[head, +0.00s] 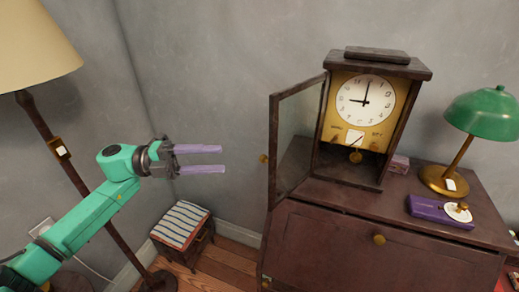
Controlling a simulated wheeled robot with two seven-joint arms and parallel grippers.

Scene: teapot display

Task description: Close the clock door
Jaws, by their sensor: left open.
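A dark wooden clock (366,115) with a white dial and a brass pendulum stands on the brown cabinet. Its glazed door (297,138) is hinged at the left side of the case and stands wide open, swung out to the left. A small brass knob (264,159) shows at the door's left edge. My left gripper (224,159) comes in from the left with its two purple fingers apart and empty. In the picture it is left of the door, with a gap between them. My right gripper is not in view.
The cabinet (340,235) also bears a green lamp (483,110), a purple case (440,211) and a small pinkish box (399,164). A floor lamp (85,185) stands at left. A striped stool (181,224) is on the floor below my left gripper.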

